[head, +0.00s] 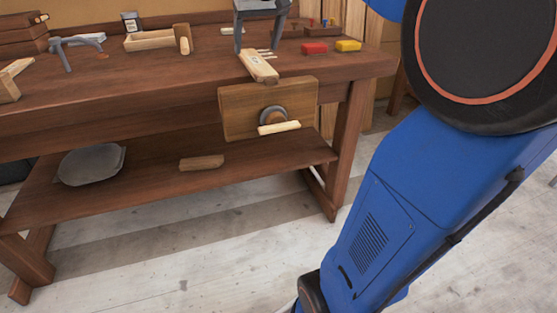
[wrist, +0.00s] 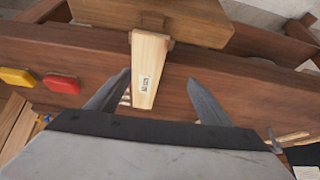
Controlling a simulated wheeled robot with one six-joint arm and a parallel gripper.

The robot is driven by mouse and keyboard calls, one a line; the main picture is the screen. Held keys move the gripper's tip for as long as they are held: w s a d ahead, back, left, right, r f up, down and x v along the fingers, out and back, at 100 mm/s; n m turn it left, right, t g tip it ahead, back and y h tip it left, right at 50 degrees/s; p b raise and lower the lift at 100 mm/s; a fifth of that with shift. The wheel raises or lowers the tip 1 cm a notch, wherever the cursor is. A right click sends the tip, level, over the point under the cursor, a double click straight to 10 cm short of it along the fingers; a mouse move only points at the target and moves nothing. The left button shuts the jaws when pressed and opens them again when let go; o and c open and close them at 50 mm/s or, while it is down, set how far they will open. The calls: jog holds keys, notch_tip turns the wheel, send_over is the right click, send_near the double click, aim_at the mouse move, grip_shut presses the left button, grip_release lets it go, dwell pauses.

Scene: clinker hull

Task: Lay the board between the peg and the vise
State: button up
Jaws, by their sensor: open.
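The board, a pale wooden piece (head: 258,66), lies on the bench top with its near end at the front edge, just above the vise. In the wrist view the board (wrist: 150,72) shows a small printed label. The vise has a broad wooden front jaw (head: 238,112) on the bench front, also at the top of the wrist view (wrist: 190,20). My gripper (head: 256,50) is open above the board's far end. In the wrist view its fingers (wrist: 158,77) stand either side of the board, with gaps. I cannot make out the peg for certain.
Several thin pale sticks (head: 268,54) lie right of the board. Red (head: 314,48) and yellow (head: 348,45) blocks sit farther right. A mallet (head: 183,40), a wooden tray (head: 148,41) and a clamp-like tool (head: 78,50) stand left. The bench top between is mostly clear.

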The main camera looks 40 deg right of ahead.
jog(key=s+a+f+n, duration=0.1)
jog(key=s+a+f, duration=0.3)
jog(key=s+f, duration=0.4)
jog(key=s+a+f+n+y, duration=0.1)
jog(key=s+a+f, duration=0.3)
jog(key=s+f, duration=0.5)
jog(key=s+a+f, duration=0.4)
jog(key=s+f, duration=0.4)
jog(key=s, duration=0.4)
jog(key=shift+a+f+n+g, duration=0.15)
jog(key=shift+a+n+g, duration=0.25)
jog(key=shift+c, duration=0.2)
